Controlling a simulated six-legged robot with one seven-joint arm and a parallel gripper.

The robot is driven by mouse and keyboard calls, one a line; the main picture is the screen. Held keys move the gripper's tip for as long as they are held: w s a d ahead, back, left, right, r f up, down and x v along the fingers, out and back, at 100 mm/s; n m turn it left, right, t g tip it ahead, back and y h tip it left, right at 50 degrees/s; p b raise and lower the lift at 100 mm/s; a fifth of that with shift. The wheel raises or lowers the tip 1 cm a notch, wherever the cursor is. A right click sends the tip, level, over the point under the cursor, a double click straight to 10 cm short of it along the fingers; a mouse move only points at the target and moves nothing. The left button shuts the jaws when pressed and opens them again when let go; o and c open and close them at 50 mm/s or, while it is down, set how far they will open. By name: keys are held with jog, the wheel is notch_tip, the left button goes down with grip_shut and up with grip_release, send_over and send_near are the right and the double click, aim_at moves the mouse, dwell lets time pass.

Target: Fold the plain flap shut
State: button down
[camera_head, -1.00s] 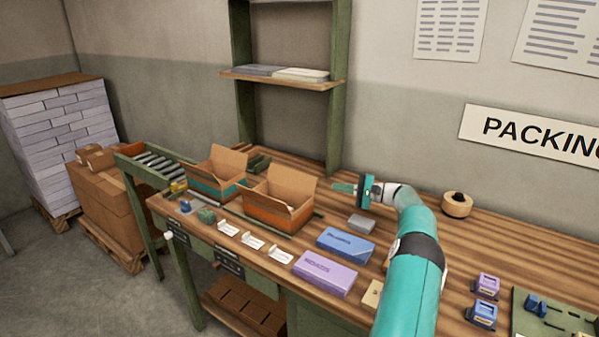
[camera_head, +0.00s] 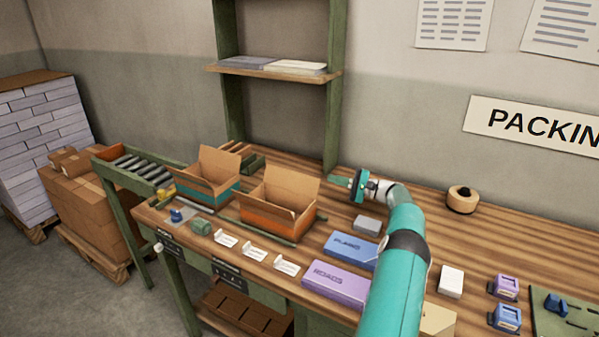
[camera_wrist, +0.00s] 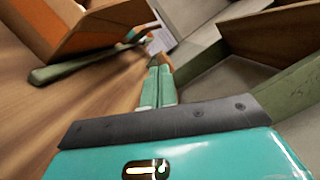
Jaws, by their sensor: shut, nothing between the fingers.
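An orange-banded cardboard box (camera_head: 262,213) stands open on the bench, its flaps (camera_head: 292,186) raised. It also shows at the upper left of the wrist view (camera_wrist: 70,38). A teal-banded cardboard box (camera_head: 203,190) stands open to its left, flaps also up. I cannot tell which flap is the plain one. My gripper (camera_head: 338,181) is shut and empty, in the air to the right of the orange-banded box and apart from it. In the wrist view its fingers (camera_wrist: 155,68) lie together, pointing past the box's side.
Blue (camera_head: 350,249) and purple (camera_head: 336,284) boxes and a grey block (camera_head: 367,224) lie right of the boxes. Several white cards (camera_head: 256,252) line the front. A green post (camera_head: 333,110) and shelf (camera_head: 270,67) stand behind. Bare bench (camera_head: 420,210) lies near a tape roll (camera_head: 462,199).

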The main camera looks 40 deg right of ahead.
aim_at(290, 180)
jog(key=w+a+r, duration=0.2)
jog(key=w+a, duration=0.5)
jog(key=a, duration=0.1)
jog(key=shift+w+a+r, duration=0.15)
jog(key=shift+w+r, duration=0.2)
jog(key=shift+r, duration=0.05)
